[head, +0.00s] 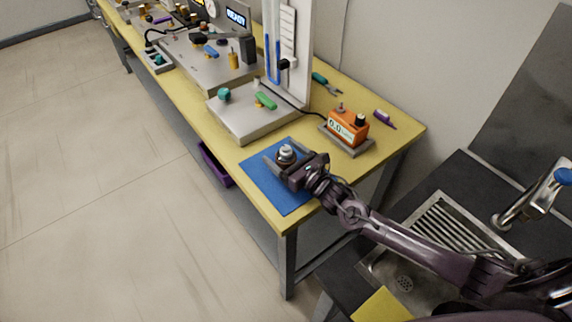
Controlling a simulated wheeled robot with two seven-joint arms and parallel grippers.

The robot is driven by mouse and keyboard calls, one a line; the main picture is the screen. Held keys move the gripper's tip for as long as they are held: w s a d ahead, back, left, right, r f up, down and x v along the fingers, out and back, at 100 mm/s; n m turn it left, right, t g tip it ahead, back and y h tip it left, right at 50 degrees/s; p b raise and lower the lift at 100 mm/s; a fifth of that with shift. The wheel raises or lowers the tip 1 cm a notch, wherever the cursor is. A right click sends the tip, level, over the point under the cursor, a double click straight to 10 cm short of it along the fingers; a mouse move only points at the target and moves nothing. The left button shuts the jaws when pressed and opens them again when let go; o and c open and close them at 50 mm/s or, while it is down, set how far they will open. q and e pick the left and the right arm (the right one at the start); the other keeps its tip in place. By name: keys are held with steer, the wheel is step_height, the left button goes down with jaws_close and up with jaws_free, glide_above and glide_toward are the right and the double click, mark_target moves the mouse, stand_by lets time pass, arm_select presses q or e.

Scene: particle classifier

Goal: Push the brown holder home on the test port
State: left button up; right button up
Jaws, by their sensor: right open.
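A dark round piece with a silvery top (286,151) stands on the blue mat (281,198) near the bench's front end. My right gripper (283,160) is open at the mat, its fingers reaching around or just beside this piece; I cannot tell if they touch it. I cannot make out a clearly brown holder or which part is the test port. A small amber-brown cylinder (233,60) stands on the grey instrument plate (190,62) farther back. My left gripper is not in view.
An orange meter (348,126) on a grey base stands right of the mat. A grey platform (243,122) with a green lever and a tall white column (295,40) stands behind it. A purple marker (384,119) lies near the wall. A sink is at the lower right.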

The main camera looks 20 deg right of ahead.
steer(key=shift+w+a+f, duration=0.1)
steer(key=shift+w+a, duration=0.15)
steer(key=shift+w, duration=0.25)
steer(key=c, duration=1.4)
steer(key=shift+r, duration=0.2)
